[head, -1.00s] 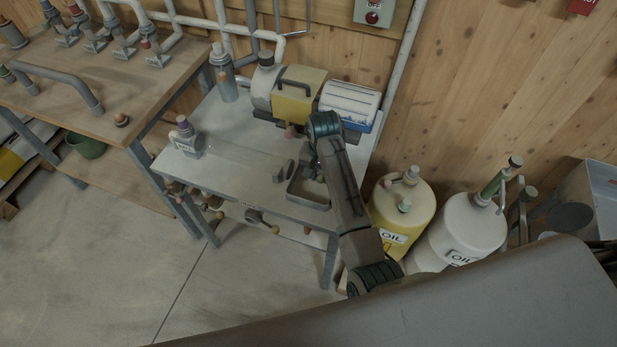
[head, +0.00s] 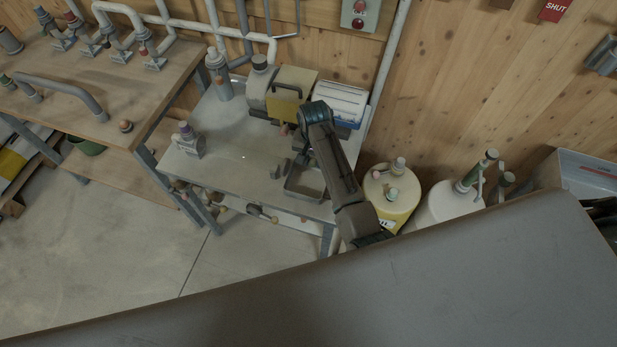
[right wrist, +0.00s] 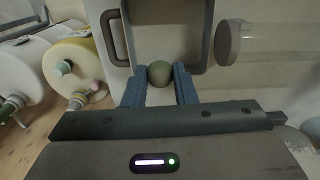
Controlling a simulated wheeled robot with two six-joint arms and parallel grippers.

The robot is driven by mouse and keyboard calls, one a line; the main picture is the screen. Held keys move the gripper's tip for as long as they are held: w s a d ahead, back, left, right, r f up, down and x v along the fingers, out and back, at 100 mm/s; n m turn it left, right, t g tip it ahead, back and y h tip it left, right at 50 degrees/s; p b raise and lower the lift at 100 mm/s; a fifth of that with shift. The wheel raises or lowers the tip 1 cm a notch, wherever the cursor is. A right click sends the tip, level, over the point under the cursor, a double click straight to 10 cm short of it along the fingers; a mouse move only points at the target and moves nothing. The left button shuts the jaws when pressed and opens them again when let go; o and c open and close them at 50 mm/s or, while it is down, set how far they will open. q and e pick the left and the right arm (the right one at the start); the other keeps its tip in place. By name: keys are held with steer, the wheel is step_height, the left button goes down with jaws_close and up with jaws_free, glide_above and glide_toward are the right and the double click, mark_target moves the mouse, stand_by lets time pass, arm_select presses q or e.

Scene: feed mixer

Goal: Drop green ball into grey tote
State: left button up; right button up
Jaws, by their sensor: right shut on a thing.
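In the right wrist view my right gripper (right wrist: 161,75) is shut on the green ball (right wrist: 159,72), a small dull-green ball held between the two blue-grey fingertips. The grey tote (right wrist: 208,40), an open box with a handle at its left side, lies just beyond the fingertips. The ball overlaps the tote's near edge in this view; its height above the tote is hard to tell. In the head view the tote (head: 291,191) sits at the right front of the metal table, partly hidden by my right arm. The ball cannot be made out there. My left gripper is not in view.
A clear tube with a grey end cap (right wrist: 228,42) lies right beside the tote. A yellow machine (head: 288,105) and a white-and-blue box (head: 342,103) stand at the table's back. A yellow oil drum (head: 391,196) and white drum (head: 447,208) stand right of the table.

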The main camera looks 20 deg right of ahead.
steer(key=shift+s+f, duration=0.1)
steer(key=shift+f, duration=0.95)
steer(key=o, duration=1)
step_height(320, 180, up, 9)
steer(key=b, duration=0.3)
steer(key=shift+r, duration=0.95)
